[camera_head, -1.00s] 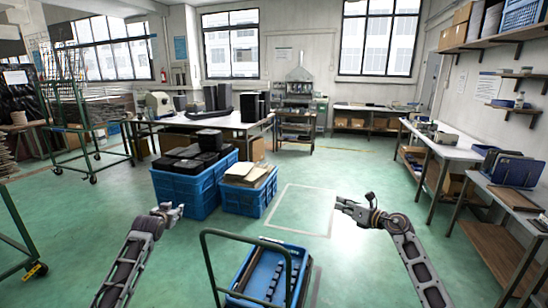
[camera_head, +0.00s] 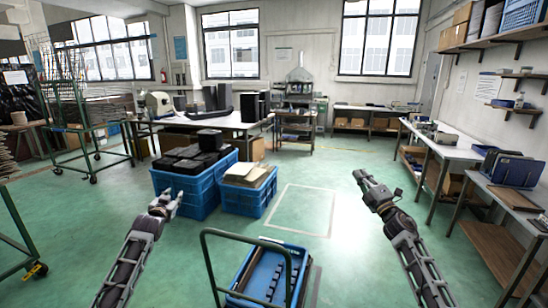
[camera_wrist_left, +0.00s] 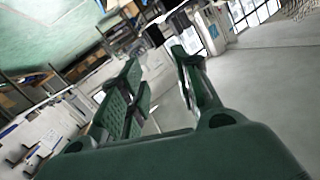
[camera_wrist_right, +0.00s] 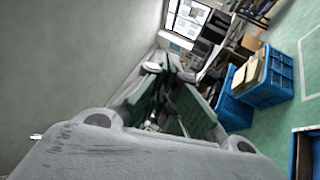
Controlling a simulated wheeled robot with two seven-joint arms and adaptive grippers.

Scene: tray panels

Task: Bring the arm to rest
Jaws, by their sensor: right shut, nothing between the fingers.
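My left gripper (camera_head: 174,198) is in the air in front of the blue crates, at the left of the head view. In the left wrist view its two green-padded fingers (camera_wrist_left: 160,68) stand apart with nothing between them, so it is open. My right gripper (camera_head: 360,175) is in the air over the bare floor, right of the middle, and points up and to the left in the head view. In the right wrist view its fingers (camera_wrist_right: 160,68) come together at the tips, shut and empty. Neither gripper touches anything.
A cart with a green handle (camera_head: 205,262) carries a blue tray (camera_head: 237,300) between my arms. Blue crates (camera_head: 186,195) (camera_head: 240,201) stand on the floor, one filled with black parts. A workbench (camera_head: 505,186) is at the right. Open floor (camera_head: 330,240) lies between.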

